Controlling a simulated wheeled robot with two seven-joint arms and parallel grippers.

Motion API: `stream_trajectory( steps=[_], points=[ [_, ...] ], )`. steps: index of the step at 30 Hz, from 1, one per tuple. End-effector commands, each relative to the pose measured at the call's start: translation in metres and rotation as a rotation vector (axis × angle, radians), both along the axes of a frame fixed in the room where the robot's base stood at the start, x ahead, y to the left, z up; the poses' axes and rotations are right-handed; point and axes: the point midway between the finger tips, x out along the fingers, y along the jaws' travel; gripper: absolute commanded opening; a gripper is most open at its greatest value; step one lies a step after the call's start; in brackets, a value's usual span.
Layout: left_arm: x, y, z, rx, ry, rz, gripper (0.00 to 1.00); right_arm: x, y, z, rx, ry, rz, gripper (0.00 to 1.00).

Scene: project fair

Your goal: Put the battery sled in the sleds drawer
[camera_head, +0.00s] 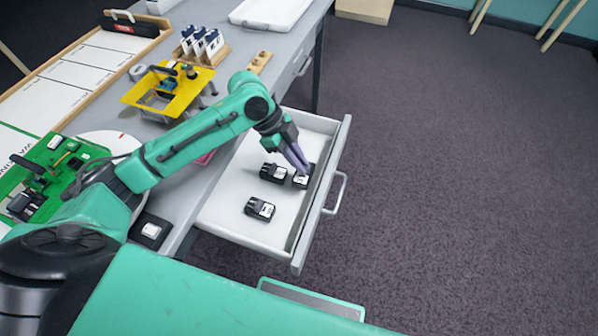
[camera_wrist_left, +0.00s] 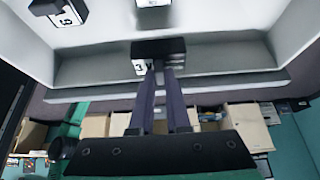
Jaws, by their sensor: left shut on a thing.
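The sleds drawer (camera_head: 235,222) is pulled out from the bench, a white tray with a grey front and a bar handle. My left gripper (camera_head: 301,168) reaches down into it and is shut on a black battery sled (camera_head: 301,181) with a white label, near the drawer front. In the left wrist view the fingers (camera_wrist_left: 158,68) meet at the sled (camera_wrist_left: 158,48), whose label seems to read 3. Whether it touches the drawer floor I cannot tell. Two similar sleds lie in the drawer, one beside it (camera_head: 272,173) and one nearer me (camera_head: 260,208). My right gripper is not in view.
The grey bench (camera_head: 185,190) holds a yellow fixture (camera_head: 160,95), a green board (camera_head: 60,165), a rack of white-and-blue pieces (camera_head: 205,42) and a white tray (camera_head: 270,12). The drawer handle (camera_head: 337,193) sticks out over open dark carpet (camera_head: 450,180).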

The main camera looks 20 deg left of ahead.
Motion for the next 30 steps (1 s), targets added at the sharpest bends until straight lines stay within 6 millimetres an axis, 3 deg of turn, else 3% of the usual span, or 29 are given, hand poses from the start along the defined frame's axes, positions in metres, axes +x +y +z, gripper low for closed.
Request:
stream_trajectory(
  steps=[5,11,12,14,24,30],
  points=[
    [-0.001,0.0,-0.041,0.0,0.003,0.002,0.0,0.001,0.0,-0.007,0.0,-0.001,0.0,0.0],
    [-0.001,0.0,-0.046,0.001,0.001,0.0,0.0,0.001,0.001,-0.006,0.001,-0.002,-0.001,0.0],
    [-0.001,0.0,-0.046,0.002,0.002,0.0,0.22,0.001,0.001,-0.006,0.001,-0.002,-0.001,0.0],
    [-0.001,0.0,-0.046,0.002,0.002,0.0,0.44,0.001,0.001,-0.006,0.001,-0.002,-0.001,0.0],
    [0.0,0.001,-0.043,0.001,0.0,0.001,0.44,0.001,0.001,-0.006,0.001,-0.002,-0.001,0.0],
    [0.002,0.02,-0.01,0.003,-0.003,0.003,0.44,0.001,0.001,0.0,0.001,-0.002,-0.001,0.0]
  ],
)
